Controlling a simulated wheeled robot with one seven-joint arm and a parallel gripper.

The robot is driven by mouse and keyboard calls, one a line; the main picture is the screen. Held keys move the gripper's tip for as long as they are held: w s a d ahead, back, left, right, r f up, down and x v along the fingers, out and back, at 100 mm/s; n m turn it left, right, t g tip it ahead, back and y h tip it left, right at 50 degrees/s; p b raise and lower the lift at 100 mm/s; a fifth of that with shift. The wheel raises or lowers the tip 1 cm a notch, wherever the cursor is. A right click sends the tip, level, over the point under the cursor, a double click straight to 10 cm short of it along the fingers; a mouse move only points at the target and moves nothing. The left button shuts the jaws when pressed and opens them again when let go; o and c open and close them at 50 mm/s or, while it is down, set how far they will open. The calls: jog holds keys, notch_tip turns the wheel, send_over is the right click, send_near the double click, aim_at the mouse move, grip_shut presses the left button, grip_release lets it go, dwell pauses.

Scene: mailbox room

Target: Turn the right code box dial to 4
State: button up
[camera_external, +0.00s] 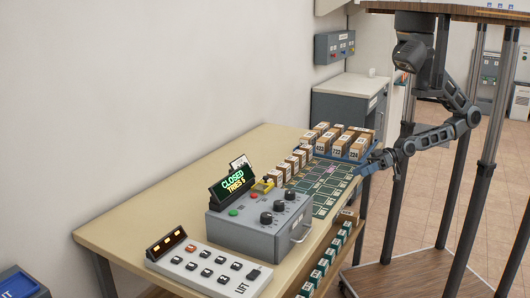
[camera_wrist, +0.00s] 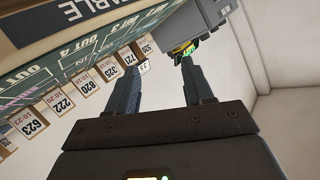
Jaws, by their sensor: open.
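The grey code box (camera_external: 250,232) stands on the table with three black dials in a slanting row on its top. The dial farthest right in the picture (camera_external: 290,194) is also the farthest back; its number is too small to read. The sign (camera_external: 233,182) on the box reads "CLOSED TRIES 5". My gripper (camera_external: 368,167) is beyond the box, by the table's right edge, well apart from the dials. In the wrist view its two fingers (camera_wrist: 160,70) are spread with nothing between them. A grey box (camera_wrist: 198,22) lies past the fingertips there; no dial shows clearly.
A white keypad panel (camera_external: 211,268) lies in front of the box. Behind the box are a green marked mat (camera_external: 325,190) and rows of numbered brown parcels (camera_external: 340,146). The parcels also show in the wrist view (camera_wrist: 65,104). A dark post stands right of the table.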

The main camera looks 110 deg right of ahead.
jog(key=shift+o, duration=0.6)
jog(key=w+a+f+y, duration=0.1)
jog(key=w+a, duration=0.4)
jog(key=w, duration=0.1)
jog(key=shift+a+f+y, duration=0.15)
jog(key=shift+y, duration=0.25)
jog(key=w+a+r+n+g+y+b, duration=0.1)
jog(key=w+a+r+n+g+y, duration=0.15)
jog(key=w+a, duration=0.45)
jog(key=w+a+r+n+g+y+b, duration=0.25)
jog(key=w+a+g+y, duration=0.2)
jog(key=a, duration=0.45)
jog(key=w+a+r+n+g+y+b, duration=0.1)
jog(key=w+a+r+n+g+y, duration=0.2)
jog(key=w+a, duration=0.45)
notch_tip(320, 180, up, 6)
jog(key=f+n+g+h+b, duration=0.1)
jog(key=n+g+h+b, duration=0.25)
jog(key=h, duration=1.05)
send_over(290, 191)
jog(key=shift+a+r+n+g+p, duration=0.1)
jog(key=shift+r+n+g+p, duration=0.15)
jog(key=shift+n+g+p, duration=0.15)
jog(key=shift+f, duration=3.85)
